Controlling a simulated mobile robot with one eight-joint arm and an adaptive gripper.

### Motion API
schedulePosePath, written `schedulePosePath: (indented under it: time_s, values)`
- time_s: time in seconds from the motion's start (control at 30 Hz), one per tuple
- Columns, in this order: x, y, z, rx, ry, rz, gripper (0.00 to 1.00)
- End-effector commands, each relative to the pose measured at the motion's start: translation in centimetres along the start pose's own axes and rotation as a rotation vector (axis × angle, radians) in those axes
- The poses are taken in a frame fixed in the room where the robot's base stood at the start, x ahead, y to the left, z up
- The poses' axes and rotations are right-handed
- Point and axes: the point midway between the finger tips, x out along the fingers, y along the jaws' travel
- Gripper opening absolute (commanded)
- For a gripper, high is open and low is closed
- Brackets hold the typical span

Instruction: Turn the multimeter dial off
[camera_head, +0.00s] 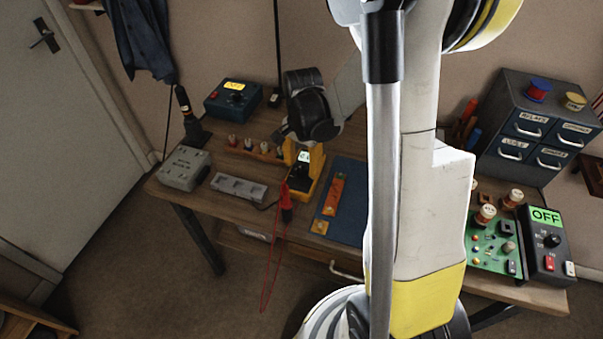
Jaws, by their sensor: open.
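The multimeter (305,177) is a yellow-and-dark device standing on the workbench left of the picture's middle. It has a small lit screen (304,157), too small to read surely. A red lead (272,252) with a red probe hangs beside it over the bench's front edge. My gripper (300,137) is at the multimeter's upper end, seen from behind and small. It is open; its fingertips are mostly hidden by the dark wrist. I cannot tell whether it touches the multimeter. The dial is not clearly visible.
A blue mat (345,228) with an orange strip lies to the right. A black box (545,240) with a green OFF screen and a green board (492,245) stand far right, by a drawer cabinet (535,125). Grey boxes (184,168) and a blue device (231,100) stand left.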

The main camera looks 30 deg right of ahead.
Motion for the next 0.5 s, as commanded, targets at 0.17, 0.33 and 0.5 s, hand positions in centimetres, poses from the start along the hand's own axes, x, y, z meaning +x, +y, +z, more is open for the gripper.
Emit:
schedulePosePath:
  time_s: [0.17,0.33,0.5]
  values:
    - [1.8,0.0,0.0,-0.001,0.0,0.0,0.5]
    - [1.9,0.0,0.0,-0.001,0.0,0.0,0.5]
    - [1.9,0.0,0.0,-0.001,0.0,0.0,0.42]
